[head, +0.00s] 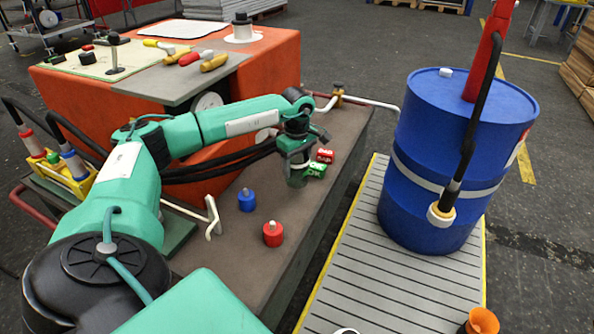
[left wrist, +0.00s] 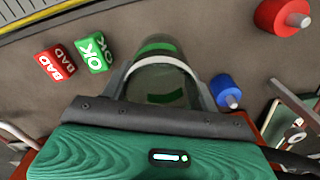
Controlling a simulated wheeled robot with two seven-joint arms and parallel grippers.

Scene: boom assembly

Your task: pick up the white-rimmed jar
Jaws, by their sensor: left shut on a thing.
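The white-rimmed jar (left wrist: 158,80) is a see-through, dark greenish jar with a white band, and green shows on it. It sits between the two fingers of my left gripper (left wrist: 160,92), which is shut on it. In the head view my left gripper (head: 297,160) points down over the dark bench, with the jar (head: 297,178) partly hidden below it. I cannot tell whether the jar still touches the bench. My right gripper is not in view.
Red BAD (head: 325,156) and green OK (head: 316,171) blocks lie close beside the jar. A blue weight (head: 247,200) and a red weight (head: 273,234) stand nearer on the bench. A blue drum (head: 450,140) stands on a slatted platform (head: 375,285) to the right.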

